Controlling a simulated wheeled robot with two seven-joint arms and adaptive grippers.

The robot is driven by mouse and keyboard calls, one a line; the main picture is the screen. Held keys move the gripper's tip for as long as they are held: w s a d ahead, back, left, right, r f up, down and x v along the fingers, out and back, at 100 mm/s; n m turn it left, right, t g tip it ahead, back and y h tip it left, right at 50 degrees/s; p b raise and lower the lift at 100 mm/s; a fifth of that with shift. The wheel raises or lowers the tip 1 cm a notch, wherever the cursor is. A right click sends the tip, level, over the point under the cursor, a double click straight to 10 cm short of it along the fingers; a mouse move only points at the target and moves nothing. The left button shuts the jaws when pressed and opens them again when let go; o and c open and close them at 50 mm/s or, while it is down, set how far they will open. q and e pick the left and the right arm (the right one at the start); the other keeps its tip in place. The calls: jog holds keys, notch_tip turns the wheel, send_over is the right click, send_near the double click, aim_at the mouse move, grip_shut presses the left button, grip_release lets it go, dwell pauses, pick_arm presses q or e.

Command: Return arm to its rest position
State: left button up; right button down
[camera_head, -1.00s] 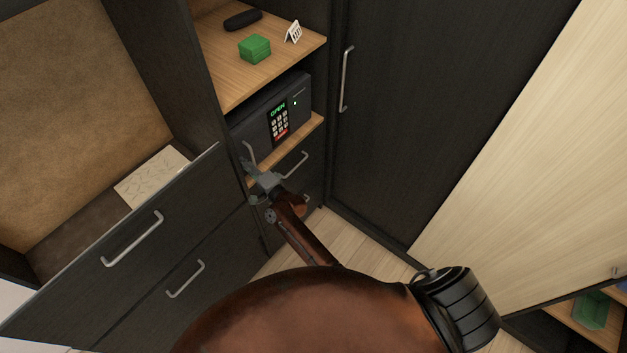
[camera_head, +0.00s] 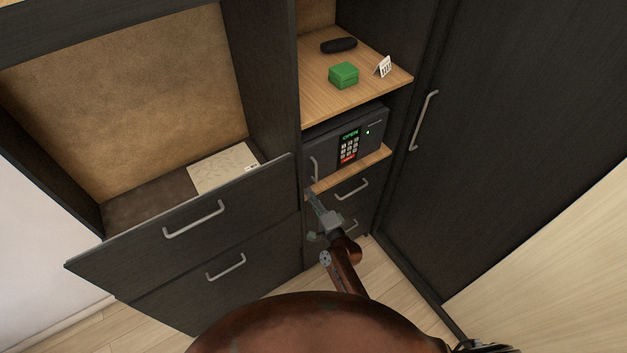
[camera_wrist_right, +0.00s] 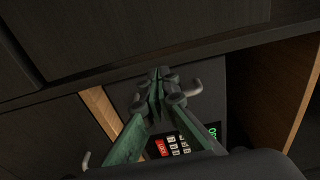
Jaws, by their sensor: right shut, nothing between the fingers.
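My right gripper (camera_head: 313,199) is in front of the cabinet, just below the lower left of the dark safe (camera_head: 372,142). Its fingers are together and empty. In the right wrist view the closed green fingers (camera_wrist_right: 158,80) point at the cabinet front, and the safe's keypad (camera_wrist_right: 180,145) shows partly behind them. The safe's display reads OPEN in green, and its door looks shut or nearly so; I cannot tell which. Its handle (camera_head: 315,168) is just above my fingertips in the head view. My left gripper is not in view.
A shelf (camera_head: 318,85) above the safe holds a green box (camera_head: 343,75), a black case (camera_head: 338,45) and a small white sign (camera_head: 384,66). Drawers with handles (camera_head: 195,220) stand at left; a tall dark door (camera_head: 480,130) stands at right. Pale floor shows below.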

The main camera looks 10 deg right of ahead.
jog(key=s, duration=0.1)
jog(key=s+a+p, duration=0.1)
jog(key=s, duration=0.1)
jog(key=s+a, duration=0.1)
jog(key=shift+s+f, duration=0.15)
jog(key=shift+s, duration=0.1)
